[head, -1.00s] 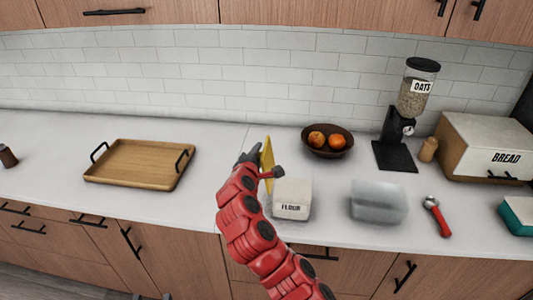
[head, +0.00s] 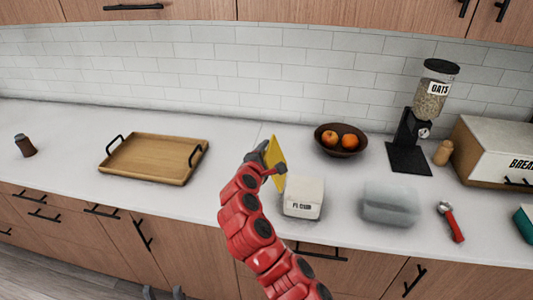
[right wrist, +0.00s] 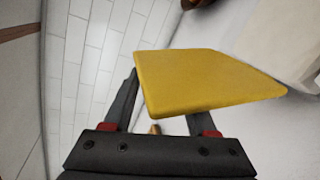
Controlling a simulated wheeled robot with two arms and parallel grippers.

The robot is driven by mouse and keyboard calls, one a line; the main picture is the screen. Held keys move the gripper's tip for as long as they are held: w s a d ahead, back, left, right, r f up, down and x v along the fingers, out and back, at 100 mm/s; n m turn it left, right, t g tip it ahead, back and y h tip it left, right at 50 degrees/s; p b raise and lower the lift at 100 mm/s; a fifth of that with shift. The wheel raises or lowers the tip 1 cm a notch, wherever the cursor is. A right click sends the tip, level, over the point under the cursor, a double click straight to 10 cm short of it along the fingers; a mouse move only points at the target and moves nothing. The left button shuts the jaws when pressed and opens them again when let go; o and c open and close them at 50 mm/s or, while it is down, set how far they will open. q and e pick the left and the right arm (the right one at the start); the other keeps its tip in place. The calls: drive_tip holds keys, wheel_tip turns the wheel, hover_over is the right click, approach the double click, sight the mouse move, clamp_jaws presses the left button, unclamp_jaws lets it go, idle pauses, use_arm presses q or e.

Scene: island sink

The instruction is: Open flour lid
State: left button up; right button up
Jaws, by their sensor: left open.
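The flour box (head: 303,197) is a white, square container with a dark label, standing on the counter near its front edge. A flat, square yellow lid (head: 276,158) is held tilted, nearly on edge, above and left of the box and apart from it. My right gripper (head: 262,153) is shut on the lid. In the right wrist view the yellow lid (right wrist: 205,82) sits between the fingers, with a pale box (right wrist: 287,35) at the upper right. Only the grey fingertips of my left gripper (head: 163,293) show at the bottom edge, apart and empty.
A wooden tray (head: 150,160) lies left, with a brown shaker (head: 25,146) beyond. A fruit bowl (head: 341,141) and oats dispenser (head: 408,157) stand behind. A translucent container (head: 390,205) and red-handled tool (head: 452,225) are right of the box. The counter between tray and box is clear.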

drive_tip(key=shift+o, duration=0.5)
drive_tip(key=shift+s+r, duration=0.1)
drive_tip(key=v, duration=1.7)
drive_tip(key=shift+p, duration=0.35)
